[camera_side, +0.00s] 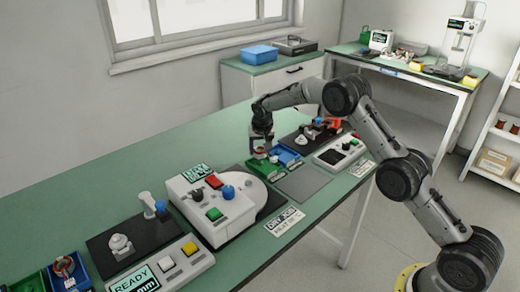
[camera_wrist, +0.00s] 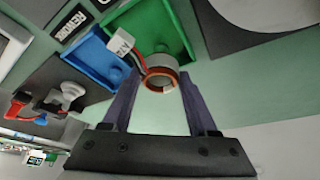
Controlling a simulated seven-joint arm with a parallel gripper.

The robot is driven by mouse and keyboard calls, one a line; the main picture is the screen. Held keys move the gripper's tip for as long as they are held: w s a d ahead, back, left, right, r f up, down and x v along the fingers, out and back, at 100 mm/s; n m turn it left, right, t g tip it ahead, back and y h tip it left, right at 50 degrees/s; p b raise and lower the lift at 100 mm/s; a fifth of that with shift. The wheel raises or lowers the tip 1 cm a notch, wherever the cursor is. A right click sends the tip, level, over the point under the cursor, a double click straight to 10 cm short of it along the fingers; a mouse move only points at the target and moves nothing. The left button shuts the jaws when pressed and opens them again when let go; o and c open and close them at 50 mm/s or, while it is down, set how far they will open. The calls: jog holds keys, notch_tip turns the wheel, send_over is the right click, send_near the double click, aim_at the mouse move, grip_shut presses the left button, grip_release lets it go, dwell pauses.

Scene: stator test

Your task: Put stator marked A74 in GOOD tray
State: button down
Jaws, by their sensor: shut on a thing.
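My gripper (camera_side: 262,138) is low over the far trays in the side view. In the wrist view its two dark fingers (camera_wrist: 159,77) are shut on a stator (camera_wrist: 160,66), a pale ring with copper winding. Red and dark wires run from it to a white tag (camera_wrist: 122,43), whose marking I cannot read clearly. A green tray (camera_side: 262,171) lies under the gripper; it also shows in the wrist view (camera_wrist: 178,20), with the stator over its near edge. I cannot tell whether the stator touches the tray. No GOOD label is readable.
A blue tray (camera_wrist: 92,52) adjoins the green one, near a label that seems to read REWORK (camera_wrist: 72,24). A tester (camera_side: 341,152) stands right. Another blue tray (camera_side: 80,283) at front left holds a stator.

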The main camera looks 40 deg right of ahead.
jog(key=shift+f, duration=0.55)
jog(key=shift+f, duration=0.35)
jog(key=shift+f, duration=0.45)
dwell(0.6)
jog(key=shift+c, duration=0.5)
grip_release()
jog(key=v, duration=1.3)
jog(key=shift+s+r, duration=0.15)
jog(key=shift+r, duration=0.25)
